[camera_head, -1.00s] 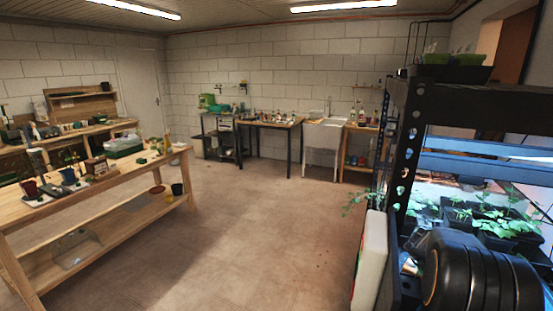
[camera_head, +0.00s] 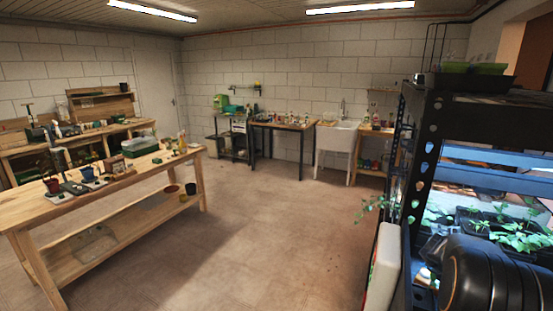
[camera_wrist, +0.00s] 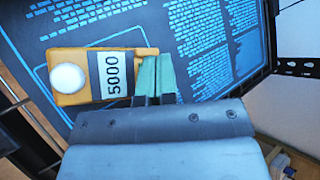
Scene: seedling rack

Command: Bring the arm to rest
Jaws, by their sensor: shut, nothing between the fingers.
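My gripper (camera_wrist: 153,80) shows in the wrist view with its two green fingers together and nothing between them. The fingers overlap the right end of an orange device (camera_wrist: 72,95) with a white round knob and a label reading 5000. I cannot tell whether they touch it. Behind it is a dark panel (camera_wrist: 205,75) with blue printed text. In the head view, a dark rounded part of my arm (camera_head: 500,275) is at the lower right, in front of the rack. My fingers are not visible there.
The black seedling rack (camera_head: 425,135) with lit seedlings (camera_head: 520,238) stands close at the right. A white panel (camera_head: 384,268) is beside it. A wooden bench (camera_head: 120,205) with pots stands at the left. The floor (camera_head: 260,240) between is clear. A sink (camera_head: 338,137) is at the back.

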